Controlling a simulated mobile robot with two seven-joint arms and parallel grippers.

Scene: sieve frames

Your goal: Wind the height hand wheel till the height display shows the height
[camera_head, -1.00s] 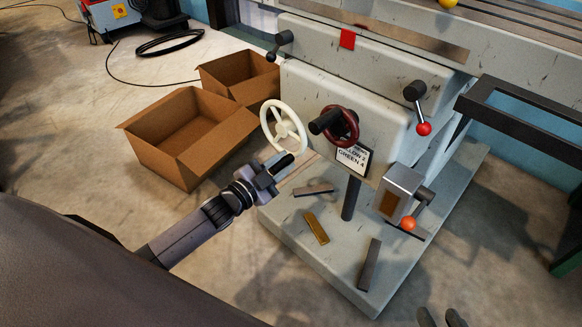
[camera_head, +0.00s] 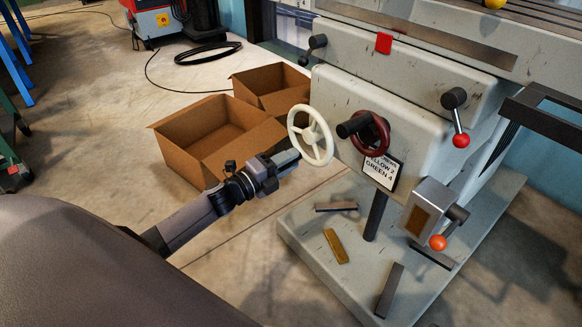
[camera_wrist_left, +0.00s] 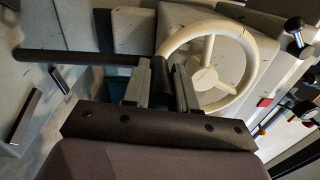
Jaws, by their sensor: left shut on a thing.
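A white three-spoked hand wheel (camera_head: 328,151) sits on the front of the grey machine. A dark red hand wheel (camera_head: 384,136) is to its right. My left gripper (camera_head: 293,157) is at the white wheel's lower left edge. In the left wrist view my left gripper (camera_wrist_left: 161,82) is shut on a dark cylindrical handle (camera_wrist_left: 160,72) beside the white wheel's rim (camera_wrist_left: 248,48). A white sign (camera_head: 379,175) shows "LLOW 2" and "GREEN 4", partly hidden by the red wheel. I cannot make out a height display. My right gripper is not in view.
Two open cardboard boxes (camera_head: 172,153) (camera_head: 243,84) stand behind my left arm. A grey box with an orange-knobbed lever (camera_head: 438,242) is on the machine's right. Several loose bars lie on the machine's base (camera_head: 310,247). A dark upright post (camera_head: 375,217) stands under the machine's body.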

